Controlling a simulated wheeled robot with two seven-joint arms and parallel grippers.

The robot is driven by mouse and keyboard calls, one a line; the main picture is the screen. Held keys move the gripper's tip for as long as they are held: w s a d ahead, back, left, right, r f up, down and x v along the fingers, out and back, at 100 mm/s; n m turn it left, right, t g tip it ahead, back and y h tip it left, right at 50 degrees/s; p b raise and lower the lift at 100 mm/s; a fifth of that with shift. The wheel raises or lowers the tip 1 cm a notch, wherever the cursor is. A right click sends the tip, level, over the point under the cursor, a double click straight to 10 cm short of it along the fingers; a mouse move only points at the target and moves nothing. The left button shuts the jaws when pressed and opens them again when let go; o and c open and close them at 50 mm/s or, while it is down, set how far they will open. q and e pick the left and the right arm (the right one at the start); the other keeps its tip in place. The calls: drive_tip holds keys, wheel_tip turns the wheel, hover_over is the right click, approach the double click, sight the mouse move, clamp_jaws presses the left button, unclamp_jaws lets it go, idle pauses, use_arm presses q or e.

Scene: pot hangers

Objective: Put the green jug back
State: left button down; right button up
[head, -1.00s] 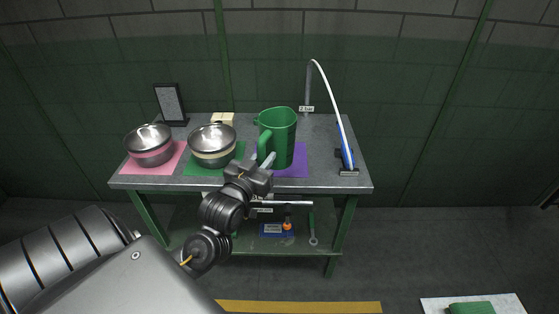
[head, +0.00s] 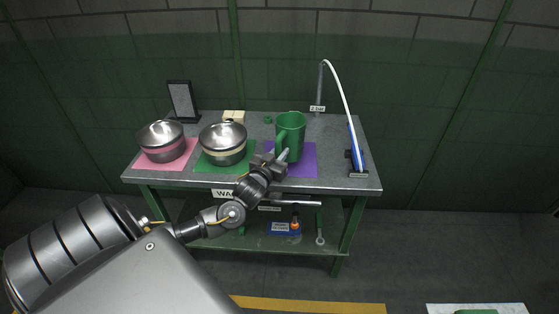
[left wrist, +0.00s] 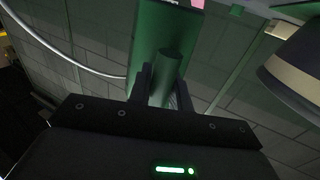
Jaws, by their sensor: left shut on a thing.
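The green jug (head: 291,130) is upright over the back of the purple mat (head: 299,171), on the right half of the table. I cannot tell whether its base touches the mat. My left gripper (head: 282,156) is shut on the jug's handle, on the near left side of the jug. In the left wrist view the two fingers (left wrist: 160,88) lie on either side of the green handle (left wrist: 171,65), with the jug body (left wrist: 150,35) beyond. My right gripper is not in view.
On the table (head: 345,180), a steel pot (head: 222,140) sits on a green mat and another (head: 160,138) on a pink mat, both left of the jug. A blue-and-black stand (head: 356,155) with a white hose is at the right. A black-framed panel (head: 182,100) stands back left.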

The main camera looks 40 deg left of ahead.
use_arm(q)
drive_tip(key=shift+w+a+f+p, duration=0.1)
drive_tip(key=shift+w+f+p, duration=0.1)
drive_tip(key=shift+f, duration=0.65)
drive_tip(key=shift+w+a+f+p, duration=0.1)
drive_tip(key=shift+f+p, duration=0.05)
drive_tip(key=shift+f, duration=0.9)
drive_tip(key=shift+f, duration=0.15)
drive_tip(key=c, duration=1.3)
unclamp_jaws()
drive_tip(key=shift+s, duration=0.1)
